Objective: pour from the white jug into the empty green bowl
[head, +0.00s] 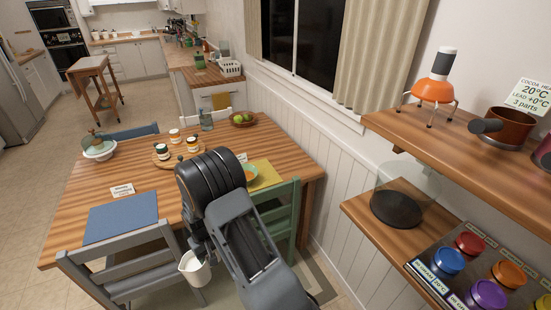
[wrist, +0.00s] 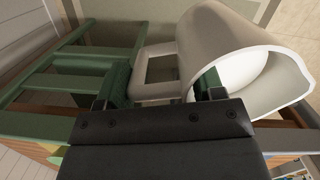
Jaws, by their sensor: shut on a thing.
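The white jug (head: 194,271) hangs at my gripper (head: 196,247), low beside the near edge of the table in the head view. In the wrist view the jug (wrist: 225,50) shows large, its mouth toward the right. My gripper (wrist: 162,82) is shut on its handle (wrist: 157,70). White shows inside the jug; I cannot tell liquid from wall. A green bowl (head: 268,177) stands on a yellow placemat (head: 264,168) at the table's right end. My arm hides its left part, and a small orange patch shows at its visible inside. The jug is apart from the bowl.
Chairs stand at the table's near side, a grey one (head: 125,262) and a green one (head: 283,212). Wall shelves (head: 385,215) are at right.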

